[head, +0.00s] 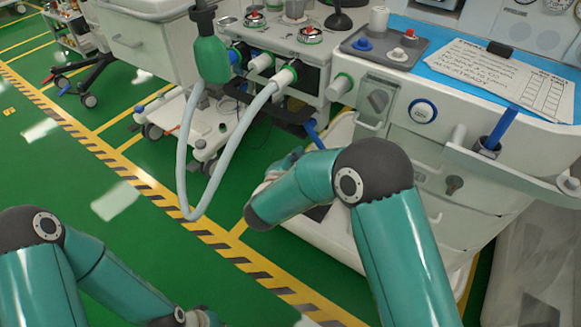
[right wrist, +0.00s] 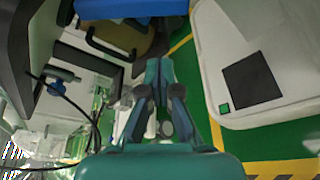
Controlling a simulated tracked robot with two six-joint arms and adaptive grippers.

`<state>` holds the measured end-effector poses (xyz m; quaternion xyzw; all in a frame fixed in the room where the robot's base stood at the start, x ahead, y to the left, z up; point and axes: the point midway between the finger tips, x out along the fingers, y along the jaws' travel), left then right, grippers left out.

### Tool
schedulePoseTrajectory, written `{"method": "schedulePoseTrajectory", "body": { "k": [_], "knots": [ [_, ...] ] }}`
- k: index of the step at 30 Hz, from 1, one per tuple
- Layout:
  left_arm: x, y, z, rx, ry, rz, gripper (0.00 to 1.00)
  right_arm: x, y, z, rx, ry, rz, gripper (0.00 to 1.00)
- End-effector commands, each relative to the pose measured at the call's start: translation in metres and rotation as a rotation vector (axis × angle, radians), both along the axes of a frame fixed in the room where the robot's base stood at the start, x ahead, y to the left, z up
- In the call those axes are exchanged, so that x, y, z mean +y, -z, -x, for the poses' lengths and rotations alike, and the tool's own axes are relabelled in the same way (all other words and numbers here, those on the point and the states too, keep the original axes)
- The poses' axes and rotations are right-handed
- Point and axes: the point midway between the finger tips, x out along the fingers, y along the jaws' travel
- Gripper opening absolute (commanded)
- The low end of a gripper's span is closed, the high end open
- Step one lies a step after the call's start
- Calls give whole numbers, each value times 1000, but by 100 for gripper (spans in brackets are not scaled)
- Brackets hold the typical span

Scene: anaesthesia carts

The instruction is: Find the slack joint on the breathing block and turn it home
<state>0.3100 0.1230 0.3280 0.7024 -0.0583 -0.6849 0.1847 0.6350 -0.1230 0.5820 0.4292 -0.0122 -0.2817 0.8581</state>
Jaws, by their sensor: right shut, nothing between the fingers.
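The breathing block (head: 312,52) is the pale unit on the machine's front at top centre of the head view. Another white fitting (head: 261,62) sits to the left, and a green-ringed port (head: 341,86) to the right. I cannot tell which joint is slack. My right gripper (head: 288,160) is below the block, apart from it, partly hidden by my forearm. In the right wrist view its fingers (right wrist: 160,72) are shut and empty. My left gripper (head: 200,318) is barely visible at the bottom edge.
A grey tray (head: 378,57) with small fittings and a written sheet (head: 492,77) lie on the machine's top. A blue-handled item (head: 500,128) stands at the right rail. The hose loop hangs left of my right gripper. Green floor (head: 90,190) is open at left.

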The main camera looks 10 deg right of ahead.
Motion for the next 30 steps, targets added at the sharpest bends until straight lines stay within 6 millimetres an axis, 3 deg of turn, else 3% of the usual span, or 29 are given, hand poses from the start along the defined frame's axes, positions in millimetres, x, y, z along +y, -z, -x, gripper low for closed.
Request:
{"method": "schedulePoseTrajectory", "body": {
  "k": [2,9,30],
  "knots": [
    [0,4,0,0,0,0,0,-9,5,-13,-1,5,0,0],
    [0,6,0,0,0,0,0,-25,-18,3,0,0,0,0],
    [0,4,0,0,0,0,0,-35,-25,10,18,8,16,0]
  ]
}}
